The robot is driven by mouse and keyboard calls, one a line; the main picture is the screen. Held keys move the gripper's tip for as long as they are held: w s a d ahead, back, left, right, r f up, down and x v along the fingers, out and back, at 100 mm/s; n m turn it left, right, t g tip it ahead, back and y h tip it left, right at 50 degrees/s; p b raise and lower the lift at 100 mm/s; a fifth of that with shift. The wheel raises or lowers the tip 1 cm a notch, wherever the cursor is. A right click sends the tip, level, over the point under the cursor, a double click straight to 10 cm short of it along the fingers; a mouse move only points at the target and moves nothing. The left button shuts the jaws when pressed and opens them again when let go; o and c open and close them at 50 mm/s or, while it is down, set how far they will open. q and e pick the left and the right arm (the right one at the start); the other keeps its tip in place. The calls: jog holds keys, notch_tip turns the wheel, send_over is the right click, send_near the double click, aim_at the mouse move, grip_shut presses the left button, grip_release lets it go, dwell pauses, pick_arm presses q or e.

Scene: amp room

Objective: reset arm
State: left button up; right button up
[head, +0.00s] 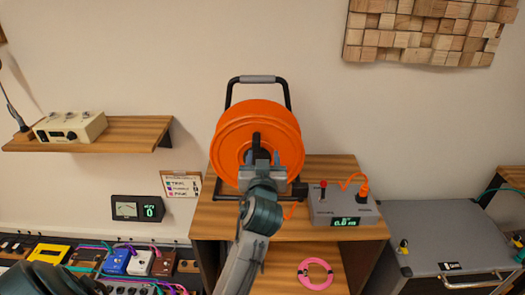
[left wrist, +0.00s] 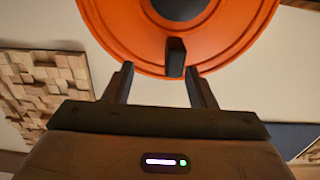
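My left gripper (head: 260,163) is in front of the orange cable reel (head: 228,122), near the reel's middle. In the left wrist view my left gripper (left wrist: 160,80) has its two dark fingers spread apart. The black handle knob (left wrist: 176,58) of the reel (left wrist: 110,22) shows between or just beyond the fingertips, with a gap on both sides. Nothing is clamped. In the head view the gripper partly hides the knob and the lower middle of the reel. My right gripper is not in view.
The reel stands on a wooden shelf unit (head: 330,170) beside a grey box (head: 328,208) with a red lever and display. A pink ring (head: 315,273) lies lower down. A wall shelf (head: 120,140) holds a cream device (head: 70,126). A grey case (head: 440,235) stands right; pedals (head: 115,262) are lower left.

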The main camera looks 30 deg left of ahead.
pick_arm(q)
jog(key=shift+v, duration=0.95)
